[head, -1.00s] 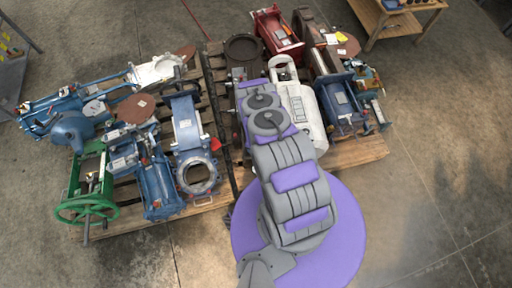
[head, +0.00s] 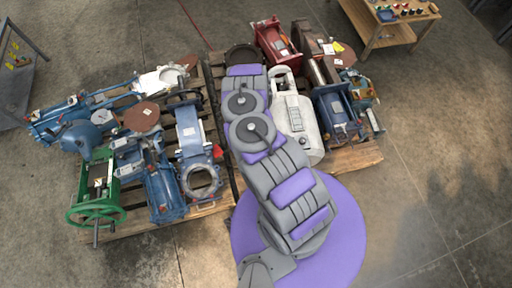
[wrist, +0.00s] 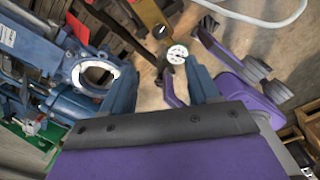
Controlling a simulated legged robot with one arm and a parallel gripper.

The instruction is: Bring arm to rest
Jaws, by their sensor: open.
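My grey and purple arm (head: 285,190) rises from its purple round base and reaches up over the gap between two loaded pallets in the head view. Its far end overlaps the right pallet's load, and my gripper cannot be made out there. In the wrist view my gripper (wrist: 161,80) shows two blue fingers spread apart, with nothing held between them. Beyond the fingers are a round white dial gauge (wrist: 177,54) and a purple part of my own body.
The left pallet (head: 150,229) bears blue valves and a green handwheel unit (head: 96,190). The right pallet (head: 352,159) bears a white tank (head: 296,130), a red unit (head: 275,40) and blue machinery. A wooden table (head: 385,40) stands at the upper right. Concrete floor at the right is clear.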

